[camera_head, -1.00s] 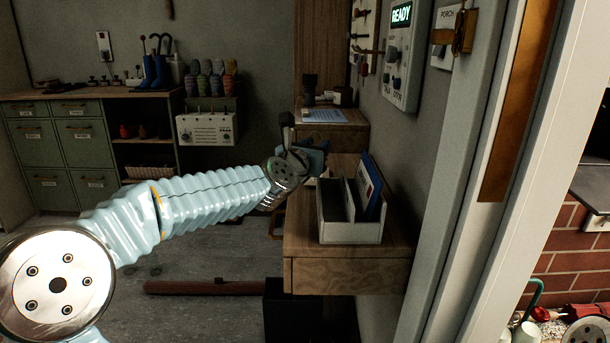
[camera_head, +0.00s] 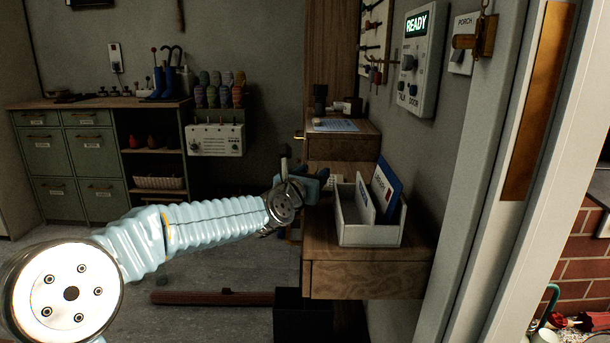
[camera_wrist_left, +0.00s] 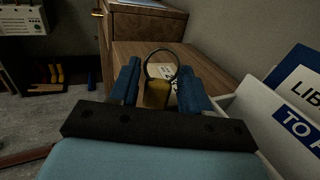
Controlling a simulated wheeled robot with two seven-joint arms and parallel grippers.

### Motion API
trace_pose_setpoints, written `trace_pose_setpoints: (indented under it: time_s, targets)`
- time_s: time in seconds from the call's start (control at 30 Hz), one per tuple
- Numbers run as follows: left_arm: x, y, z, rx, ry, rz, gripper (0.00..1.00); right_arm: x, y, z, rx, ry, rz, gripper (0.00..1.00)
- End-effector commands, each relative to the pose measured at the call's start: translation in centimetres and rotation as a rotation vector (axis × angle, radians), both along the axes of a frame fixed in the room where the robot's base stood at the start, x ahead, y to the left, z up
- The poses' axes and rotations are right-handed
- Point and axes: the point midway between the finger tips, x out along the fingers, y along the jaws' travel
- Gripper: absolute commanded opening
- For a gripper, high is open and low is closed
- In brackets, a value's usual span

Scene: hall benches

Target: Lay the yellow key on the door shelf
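The yellow key (camera_wrist_left: 156,95), with a dark ring standing above it, is between the two blue fingers of my left gripper (camera_wrist_left: 160,88) in the left wrist view. The fingers appear shut on it. In the head view my left gripper (camera_head: 312,187) is at the left edge of the wooden door shelf (camera_head: 365,270), left of the letter rack. The key cannot be made out there. The bare shelf top (camera_wrist_left: 205,65) shows beyond the fingers in the wrist view. Its height below the key is hard to tell. My right gripper is not in view.
A white letter rack (camera_head: 370,235) with blue and white cards fills much of the shelf's right side. A higher wooden cabinet (camera_head: 340,147) stands behind. A wall panel reading READY (camera_head: 417,60) is above. A door frame (camera_head: 490,200) is at the right.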

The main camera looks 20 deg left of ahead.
Motion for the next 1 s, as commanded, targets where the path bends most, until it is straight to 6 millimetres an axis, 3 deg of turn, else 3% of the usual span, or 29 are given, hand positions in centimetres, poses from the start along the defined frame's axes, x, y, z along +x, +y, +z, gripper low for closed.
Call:
trace_pose_setpoints:
  time_s: [0.07, 0.43, 0.57, 0.8, 1.0]
  targets:
    - [0.0, 0.0, 0.1, 0.000, 0.000, 0.000, 0.59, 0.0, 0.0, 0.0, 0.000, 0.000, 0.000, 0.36]
    - [0.0, 0.0, 0.6, -0.001, 0.001, 0.000, 0.59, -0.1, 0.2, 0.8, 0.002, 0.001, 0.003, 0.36]
    - [-2.3, 0.5, 0.0, 0.000, -0.002, 0.003, 0.59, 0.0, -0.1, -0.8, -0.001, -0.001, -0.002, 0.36]
    - [-8.0, 1.2, -0.2, 0.003, -0.003, 0.002, 0.59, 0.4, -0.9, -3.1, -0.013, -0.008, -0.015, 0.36]
    - [-11.1, 1.5, 0.0, 0.002, -0.001, -0.001, 0.59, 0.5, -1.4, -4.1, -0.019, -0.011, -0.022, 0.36]
